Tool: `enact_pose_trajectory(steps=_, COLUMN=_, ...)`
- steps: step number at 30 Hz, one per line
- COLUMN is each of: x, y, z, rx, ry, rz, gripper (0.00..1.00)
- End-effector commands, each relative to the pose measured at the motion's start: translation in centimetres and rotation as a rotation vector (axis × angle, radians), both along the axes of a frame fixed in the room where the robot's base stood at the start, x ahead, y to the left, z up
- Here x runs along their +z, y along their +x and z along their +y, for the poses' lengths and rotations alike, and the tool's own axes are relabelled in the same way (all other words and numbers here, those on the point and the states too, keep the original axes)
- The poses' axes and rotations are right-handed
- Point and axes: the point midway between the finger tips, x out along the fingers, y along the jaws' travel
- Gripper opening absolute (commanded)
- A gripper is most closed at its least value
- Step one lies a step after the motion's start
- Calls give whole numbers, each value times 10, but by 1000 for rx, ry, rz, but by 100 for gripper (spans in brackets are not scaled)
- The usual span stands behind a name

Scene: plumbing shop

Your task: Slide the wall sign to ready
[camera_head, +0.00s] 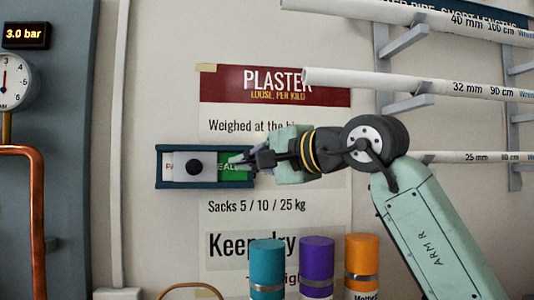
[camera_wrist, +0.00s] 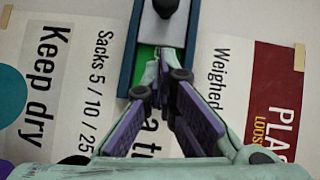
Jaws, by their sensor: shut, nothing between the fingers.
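The wall sign is a dark blue frame (camera_head: 180,185) mounted over a poster. A grey sliding plate (camera_head: 212,170) with a round black knob (camera_head: 194,167) sits in it, left of the middle. A white strip with the letters "PA" shows at its left and a green part (camera_head: 226,173) with white letters shows at its right. My gripper (camera_head: 242,162) is shut and empty over the right part of the sign, to the right of the knob. In the wrist view the knob (camera_wrist: 165,6) is at the top edge, apart from the fingertips (camera_wrist: 160,62), which overlap the green part.
The plaster poster (camera_head: 275,88) lies flat on the wall behind. Pipes on brackets (camera_head: 405,83) stick out at the upper right. Teal, purple and orange cylinders (camera_head: 316,257) stand below. A copper pipe (camera_head: 38,200) and a gauge (camera_head: 10,82) are at the left.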

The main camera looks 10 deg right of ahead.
Motion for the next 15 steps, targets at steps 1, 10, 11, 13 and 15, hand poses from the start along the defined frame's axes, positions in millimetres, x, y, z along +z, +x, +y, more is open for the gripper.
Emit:
enact_pose_trajectory(steps=1, x=1, y=8, z=7, rx=3, ry=-1, rz=1, gripper=0)
enact_pose_trajectory(steps=10, x=-7, y=13, z=42, rx=2, ry=-1, rz=1, gripper=0)
enact_pose_trajectory(steps=11, x=-7, y=13, z=43, rx=1, ry=-1, rz=1, gripper=0)
enact_pose_trajectory(steps=13, x=-7, y=14, z=45, rx=1, ry=0, rz=0, gripper=0)
enact_pose_trajectory(steps=15, x=-8, y=14, z=46, rx=0, ry=0, rz=0, gripper=0)
